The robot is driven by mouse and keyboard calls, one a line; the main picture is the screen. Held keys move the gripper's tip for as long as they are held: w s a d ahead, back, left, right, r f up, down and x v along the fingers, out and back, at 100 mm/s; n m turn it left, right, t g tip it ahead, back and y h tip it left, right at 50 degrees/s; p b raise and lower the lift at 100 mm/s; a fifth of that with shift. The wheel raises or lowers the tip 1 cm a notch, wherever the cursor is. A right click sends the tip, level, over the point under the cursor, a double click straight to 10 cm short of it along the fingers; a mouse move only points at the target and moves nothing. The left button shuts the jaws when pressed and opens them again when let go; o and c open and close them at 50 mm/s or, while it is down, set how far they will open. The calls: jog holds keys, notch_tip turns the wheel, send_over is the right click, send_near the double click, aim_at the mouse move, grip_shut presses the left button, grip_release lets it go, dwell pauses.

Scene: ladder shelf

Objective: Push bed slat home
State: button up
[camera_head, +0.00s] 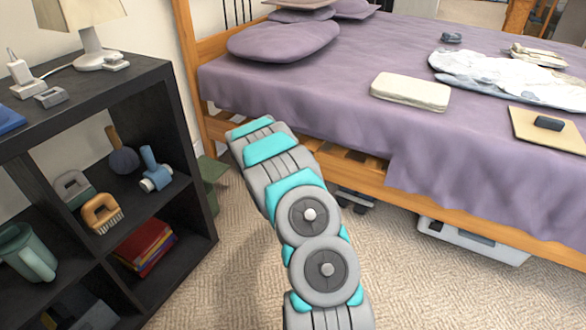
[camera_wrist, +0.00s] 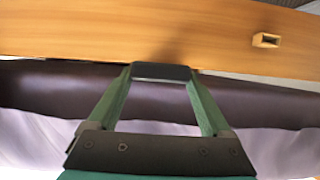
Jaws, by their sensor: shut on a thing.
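In the wrist view my gripper (camera_wrist: 161,73) has two green fingers closed on a small dark block (camera_wrist: 162,73) between their tips. The block lies against the lower edge of a wooden bed rail (camera_wrist: 80,32) there. In the head view my arm reaches to the near bed rail (camera_head: 470,217), and my fingers are hidden behind it. Pale wooden slat parts (camera_head: 352,156) show in a gap under the purple bedcover, right of my arm. I cannot tell whether the slat is seated.
A small hollow wooden bracket (camera_wrist: 266,40) sits on the rail in the wrist view. The purple bedcover (camera_head: 330,80) hangs over the rail. A dark shelf (camera_head: 190,140) stands close on the left. A grey bin (camera_head: 470,240) lies under the bed. Carpet is clear in front.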

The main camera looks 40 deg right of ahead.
jog(key=shift+w+d, duration=0.1)
jog(key=o, duration=1.3)
jog(key=shift+p+v, duration=0.85)
jog(key=shift+v, duration=6.05)
